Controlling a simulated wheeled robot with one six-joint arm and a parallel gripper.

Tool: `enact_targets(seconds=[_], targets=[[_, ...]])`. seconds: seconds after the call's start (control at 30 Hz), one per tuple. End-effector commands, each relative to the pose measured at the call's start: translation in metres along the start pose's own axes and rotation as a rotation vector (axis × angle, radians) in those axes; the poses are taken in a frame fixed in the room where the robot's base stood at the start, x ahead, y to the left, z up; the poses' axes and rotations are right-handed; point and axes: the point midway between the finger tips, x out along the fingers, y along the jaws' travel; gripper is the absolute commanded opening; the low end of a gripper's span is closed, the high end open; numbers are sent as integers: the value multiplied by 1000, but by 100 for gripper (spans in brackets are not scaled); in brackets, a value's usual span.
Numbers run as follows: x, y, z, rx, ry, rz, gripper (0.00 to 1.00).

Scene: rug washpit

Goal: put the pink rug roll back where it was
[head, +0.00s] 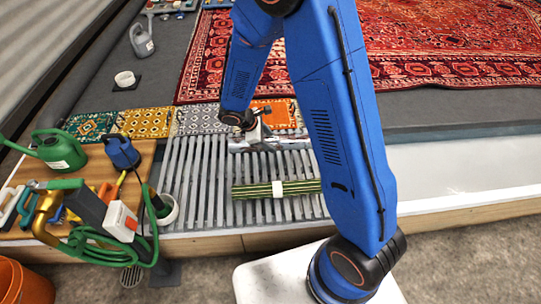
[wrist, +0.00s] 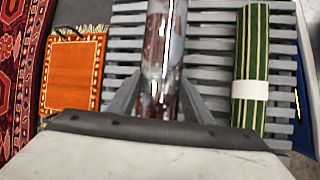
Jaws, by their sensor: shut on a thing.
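My gripper (head: 264,142) is over the far part of the grey slatted rack. In the wrist view its fingers (wrist: 160,98) are shut on a glossy roll (wrist: 165,45), mottled grey and dark red, which I take to be the pink rug roll. In the head view the roll (head: 240,146) is a small pale strip, partly hidden by my gripper. No other pink roll is in view. Whether it touches the slats, I cannot tell. A green striped roll (head: 277,189) with a white band lies nearer on the rack, right of my gripper in the wrist view (wrist: 250,60).
The slatted rack (head: 190,180) is bare left of the green roll. Small patterned mats (head: 147,122) and an orange mat (head: 275,112) lie beyond it. A wooden board (head: 85,165) with a green can, hose and tools stands left. A large red rug (head: 450,40) lies behind.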

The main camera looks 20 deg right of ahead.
Motion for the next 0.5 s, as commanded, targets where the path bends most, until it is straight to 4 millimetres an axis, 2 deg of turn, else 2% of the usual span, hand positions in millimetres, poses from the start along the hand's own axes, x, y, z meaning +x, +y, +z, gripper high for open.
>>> enact_targets(seconds=[0.1, 0.5], targets=[[16, -4, -8, 0, -3, -1, 0], [44, -12, -23, 0, -2, -2, 0]])
